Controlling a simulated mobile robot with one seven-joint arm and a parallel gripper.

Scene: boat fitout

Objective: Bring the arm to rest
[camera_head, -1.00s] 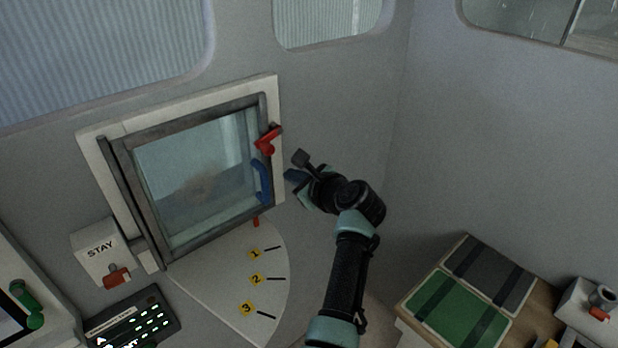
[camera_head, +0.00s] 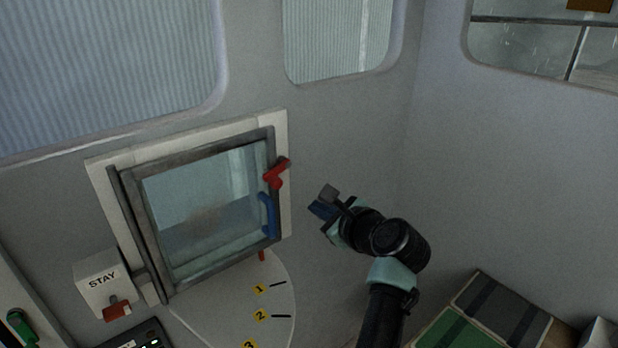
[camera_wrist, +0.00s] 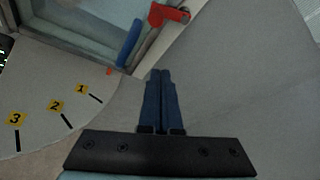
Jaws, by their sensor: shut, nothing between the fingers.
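My gripper (camera_head: 318,209) is to the right of the framed window (camera_head: 205,215) on the grey wall, apart from its handles. In the wrist view my gripper's two blue fingers (camera_wrist: 160,75) lie together with nothing between them. The window has a blue handle (camera_head: 268,214) and a red latch lever (camera_head: 277,172) on its right side. Both show at the top of the wrist view, the blue handle (camera_wrist: 129,43) and the red lever (camera_wrist: 168,14). The window pane sits within its white surround, and I cannot tell whether it is fully closed.
A white plate (camera_head: 235,300) marked 1, 2, 3 lies below the window. A box labelled STAY (camera_head: 101,284) with a red knob is at left. Green and grey cushions (camera_head: 505,310) are at lower right. The wall right of my gripper is clear.

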